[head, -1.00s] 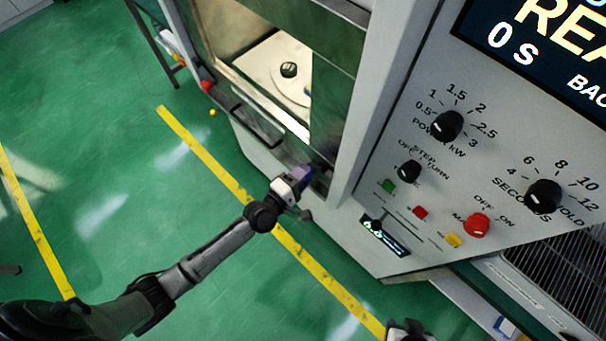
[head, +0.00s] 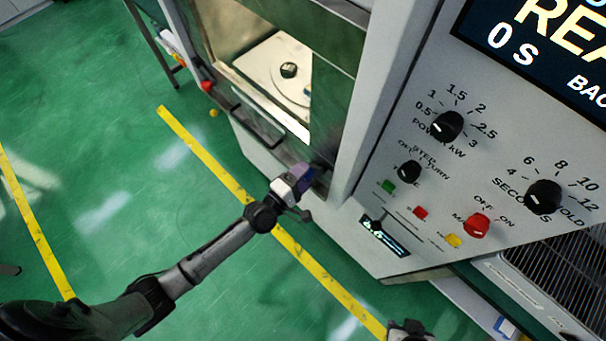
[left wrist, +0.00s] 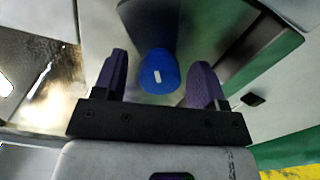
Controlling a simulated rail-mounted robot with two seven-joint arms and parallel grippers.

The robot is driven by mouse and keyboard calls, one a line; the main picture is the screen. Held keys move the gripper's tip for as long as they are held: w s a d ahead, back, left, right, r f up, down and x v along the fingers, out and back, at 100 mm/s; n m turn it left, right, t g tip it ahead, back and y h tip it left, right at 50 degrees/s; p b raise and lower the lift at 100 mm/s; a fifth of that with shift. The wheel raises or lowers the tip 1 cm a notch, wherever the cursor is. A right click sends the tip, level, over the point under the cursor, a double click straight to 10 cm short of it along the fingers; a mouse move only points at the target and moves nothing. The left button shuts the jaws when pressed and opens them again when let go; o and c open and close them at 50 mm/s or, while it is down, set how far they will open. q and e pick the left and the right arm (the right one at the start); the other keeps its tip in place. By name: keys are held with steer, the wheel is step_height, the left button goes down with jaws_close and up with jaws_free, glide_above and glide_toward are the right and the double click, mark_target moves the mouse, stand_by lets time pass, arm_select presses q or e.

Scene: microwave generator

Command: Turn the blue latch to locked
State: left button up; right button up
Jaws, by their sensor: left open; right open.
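The blue latch (left wrist: 158,72) is a rounded knob with a short white mark on the microwave generator's front. In the left wrist view it sits between the two purple fingers of my left gripper (left wrist: 160,82), with gaps at both sides. In the head view my left gripper (head: 303,175) is open at the lower right of the chamber door, and its fingers mostly cover the latch. My right gripper (head: 410,330) shows only in part at the bottom edge.
A control panel with black knobs (head: 446,126) and a red knob (head: 477,225) is to the right. Green floor with yellow lines (head: 205,155) lies clear at left.

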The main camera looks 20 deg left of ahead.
arm_select(q)
steer(key=v, duration=1.3)
steer(key=shift+s+a, duration=0.2)
steer(key=shift+s, duration=0.2)
